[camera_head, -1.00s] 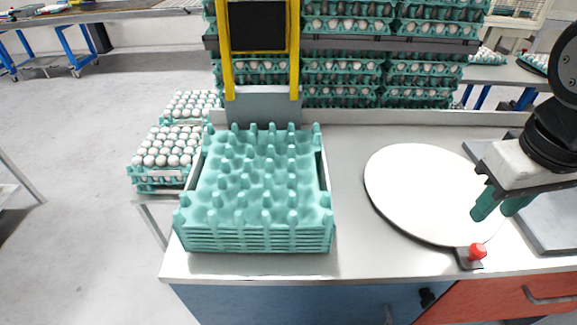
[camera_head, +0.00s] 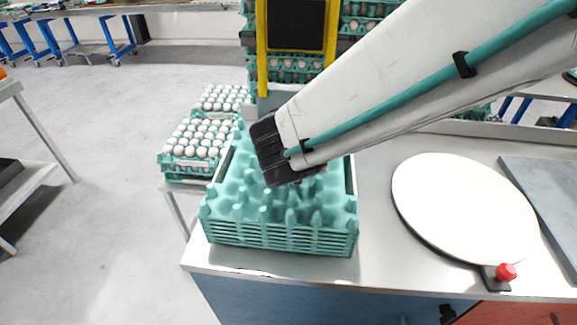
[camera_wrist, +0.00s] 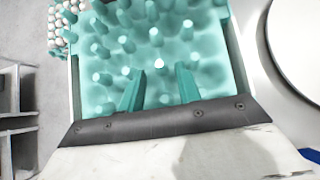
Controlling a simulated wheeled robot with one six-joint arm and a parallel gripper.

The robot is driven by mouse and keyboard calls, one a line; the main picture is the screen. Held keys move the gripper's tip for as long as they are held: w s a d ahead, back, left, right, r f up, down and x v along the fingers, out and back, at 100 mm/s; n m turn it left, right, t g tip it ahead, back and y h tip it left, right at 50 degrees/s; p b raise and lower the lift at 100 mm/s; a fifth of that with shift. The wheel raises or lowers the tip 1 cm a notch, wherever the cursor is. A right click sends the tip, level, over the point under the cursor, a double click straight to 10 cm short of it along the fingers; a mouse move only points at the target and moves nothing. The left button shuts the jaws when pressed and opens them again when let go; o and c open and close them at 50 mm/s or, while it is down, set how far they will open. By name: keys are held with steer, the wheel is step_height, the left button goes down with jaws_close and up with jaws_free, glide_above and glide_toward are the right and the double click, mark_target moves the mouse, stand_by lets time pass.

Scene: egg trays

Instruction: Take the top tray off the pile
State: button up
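The pile of empty teal egg trays (camera_head: 283,237) sits on the counter, left of the white disc. Its top tray (camera_head: 243,178) has rows of upright pegs and is partly hidden by my arm in the head view. The top tray fills much of the wrist view (camera_wrist: 105,50). My gripper (camera_wrist: 160,72) shows there with two teal fingers apart and nothing between them. The fingers point over the middle of the top tray; I cannot tell whether they touch it. In the head view my arm hides the fingers.
A round white disc (camera_head: 465,205) and a red knob (camera_head: 506,272) are on the counter to the right. Trays of white eggs (camera_head: 195,142) stand left of the pile. A yellow frame (camera_head: 262,60) stands behind it.

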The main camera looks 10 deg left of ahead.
steer(key=x, duration=0.6)
steer(key=shift+w+f, duration=0.2)
steer(key=shift+f, duration=0.05)
jaws_close()
